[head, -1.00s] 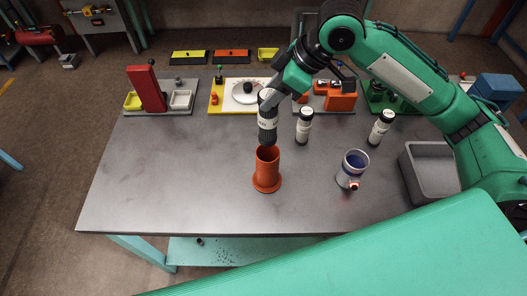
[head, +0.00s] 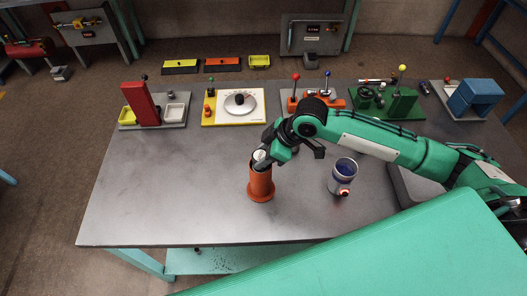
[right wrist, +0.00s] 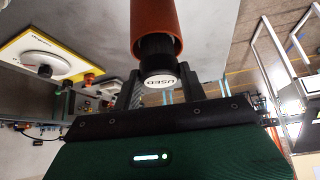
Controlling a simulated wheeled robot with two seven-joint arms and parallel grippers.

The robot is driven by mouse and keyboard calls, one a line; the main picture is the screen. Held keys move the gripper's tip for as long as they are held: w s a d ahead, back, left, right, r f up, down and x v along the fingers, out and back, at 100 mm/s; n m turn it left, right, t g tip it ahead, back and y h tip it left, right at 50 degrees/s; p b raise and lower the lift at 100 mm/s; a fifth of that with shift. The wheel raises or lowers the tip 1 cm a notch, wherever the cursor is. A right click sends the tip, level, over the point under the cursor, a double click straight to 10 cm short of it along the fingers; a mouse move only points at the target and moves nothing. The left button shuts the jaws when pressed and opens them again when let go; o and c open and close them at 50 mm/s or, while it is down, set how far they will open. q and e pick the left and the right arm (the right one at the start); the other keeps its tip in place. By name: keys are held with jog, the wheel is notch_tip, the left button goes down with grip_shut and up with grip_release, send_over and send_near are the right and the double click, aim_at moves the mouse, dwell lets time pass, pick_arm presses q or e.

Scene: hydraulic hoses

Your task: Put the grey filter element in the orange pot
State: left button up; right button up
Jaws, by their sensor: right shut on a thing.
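The orange pot (head: 261,188) stands upright on the table, left of its middle. The grey filter element (head: 259,156) is at the pot's mouth, with most of its length hidden inside; its pale top shows in the head view. In the right wrist view its dark end (right wrist: 157,50), with a white disc marked "USED", sticks out of the orange pot (right wrist: 153,18). My right gripper (head: 267,157) is shut on this end, just above the rim. I cannot tell whether the element touches the pot's bottom. My left gripper is not in view.
A grey cup with a blue inside (head: 343,178) stands right of the pot. A grey bin (head: 408,187) is partly behind my right arm. Fixtures line the back, including a yellow-edged panel (head: 222,116) and a green one (head: 380,107). The table's left front is clear.

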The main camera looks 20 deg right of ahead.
jog(key=shift+f, duration=0.15)
jog(key=shift+f, duration=0.55)
jog(key=o, duration=1.3)
